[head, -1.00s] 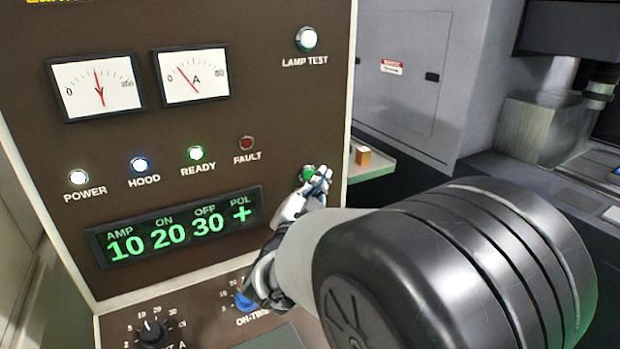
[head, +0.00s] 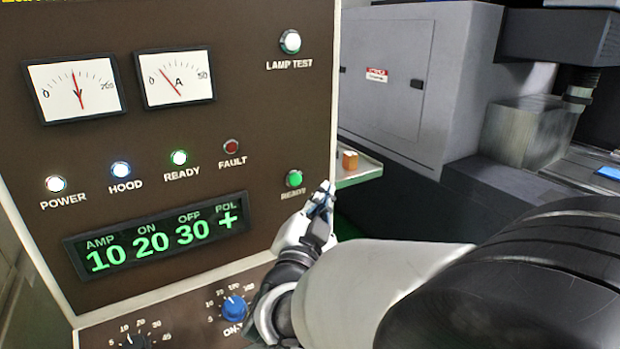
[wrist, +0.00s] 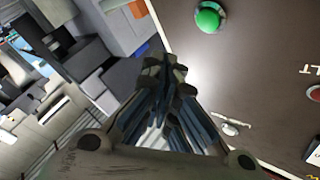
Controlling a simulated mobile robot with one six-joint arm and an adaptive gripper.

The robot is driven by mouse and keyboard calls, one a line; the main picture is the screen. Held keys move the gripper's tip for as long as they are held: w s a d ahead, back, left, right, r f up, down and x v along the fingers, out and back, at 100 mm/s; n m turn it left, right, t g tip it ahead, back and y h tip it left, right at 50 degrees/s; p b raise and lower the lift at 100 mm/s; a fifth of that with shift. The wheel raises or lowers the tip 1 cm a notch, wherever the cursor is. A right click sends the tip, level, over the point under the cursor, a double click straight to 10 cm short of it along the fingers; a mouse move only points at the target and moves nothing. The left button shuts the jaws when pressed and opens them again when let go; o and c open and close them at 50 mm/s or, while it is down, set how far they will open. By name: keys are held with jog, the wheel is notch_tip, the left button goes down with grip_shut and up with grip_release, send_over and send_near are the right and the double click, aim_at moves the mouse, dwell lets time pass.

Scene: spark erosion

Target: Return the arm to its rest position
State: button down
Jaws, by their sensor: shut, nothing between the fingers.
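My gripper (head: 324,199) is in front of the lower right edge of the brown control panel (head: 150,30). Its fingers are together with nothing between them. That button (head: 294,178) is just up and left of the fingertips in the head view. My arm reaches in from the lower right and hides part of the lower panel and its knobs.
A blue knob (head: 234,308) and a black knob (head: 134,341) sit on the lower console near my wrist. A small orange-brown block (head: 350,160) lies on a shelf (head: 362,175) right of the panel. A grey machine cabinet (head: 385,75) stands behind.

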jog(key=shift+w+r, duration=0.1)
dwell(0.4)
jog(key=s+d+f+n+g+y, duration=0.1)
jog(key=s+d+f+n+g, duration=0.2)
jog(key=s, duration=0.7)
jog(key=s+d+f+n+g+y, duration=0.1)
jog(key=s+d+f+n+g, duration=0.2)
jog(key=s, duration=0.7)
jog(key=s+d+f+n+g+y, duration=0.1)
jog(key=s+d+f+n+g, duration=0.2)
jog(key=s+d+f+g, duration=0.3)
jog(key=s+d+g, duration=0.2)
jog(key=s+d, duration=0.1)
jog(key=s, duration=0.2)
jog(key=shift+d+f+n+y, duration=0.15)
jog(key=shift+n+y, duration=0.15)
jog(key=shift+y, duration=0.1)
